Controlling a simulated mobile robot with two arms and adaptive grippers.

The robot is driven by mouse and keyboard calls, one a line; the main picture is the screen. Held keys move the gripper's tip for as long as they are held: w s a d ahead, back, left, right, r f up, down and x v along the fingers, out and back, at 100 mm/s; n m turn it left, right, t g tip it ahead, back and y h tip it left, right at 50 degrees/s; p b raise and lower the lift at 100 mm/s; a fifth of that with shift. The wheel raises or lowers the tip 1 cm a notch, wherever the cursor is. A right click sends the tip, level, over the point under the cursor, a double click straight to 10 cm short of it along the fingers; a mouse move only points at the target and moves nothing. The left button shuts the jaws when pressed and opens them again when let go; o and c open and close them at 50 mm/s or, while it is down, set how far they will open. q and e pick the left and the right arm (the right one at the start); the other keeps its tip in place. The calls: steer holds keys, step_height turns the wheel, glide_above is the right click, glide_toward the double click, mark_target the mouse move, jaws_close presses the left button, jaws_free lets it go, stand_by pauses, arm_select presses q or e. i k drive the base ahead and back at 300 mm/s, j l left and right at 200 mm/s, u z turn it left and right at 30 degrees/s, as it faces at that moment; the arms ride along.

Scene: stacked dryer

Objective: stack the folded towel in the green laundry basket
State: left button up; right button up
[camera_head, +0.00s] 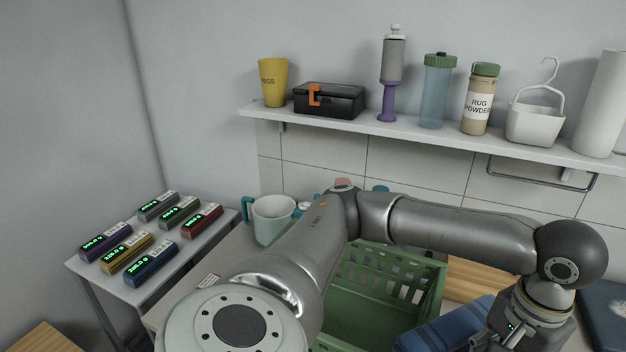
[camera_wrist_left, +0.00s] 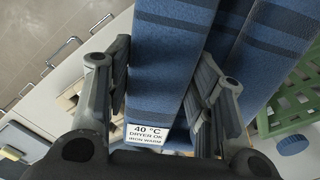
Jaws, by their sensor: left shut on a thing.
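The green laundry basket (camera_head: 385,275) stands on the table, partly hidden behind my left arm. The blue striped towel (camera_head: 448,328) is at the lower right of the head view, in front of the basket's right side; I cannot tell its height over the rim. My left gripper (camera_head: 522,322) is at the towel's right end. In the left wrist view its fingers (camera_wrist_left: 165,85) lie on both sides of a blue folded layer (camera_wrist_left: 170,45) with a white care label (camera_wrist_left: 150,135). Another blue striped layer (camera_wrist_left: 270,50) lies beside it. Green basket lattice (camera_wrist_left: 295,100) shows at right.
A light blue-grey pitcher (camera_head: 272,220) stands left of the basket. Several small boxes with green displays (camera_head: 125,252) lie on a side table. Bottles and a toolbox (camera_head: 330,100) stand on the wall shelf (camera_head: 350,122). A dark blue object (camera_head: 605,305) is at far right.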

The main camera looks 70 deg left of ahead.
mark_target(338, 326)
steer(key=k+j+u, duration=0.55)
steer(key=j+u, duration=0.15)
steer(key=k+j+u, duration=0.15)
steer(key=j+u, duration=0.2)
steer(key=j, duration=0.15)
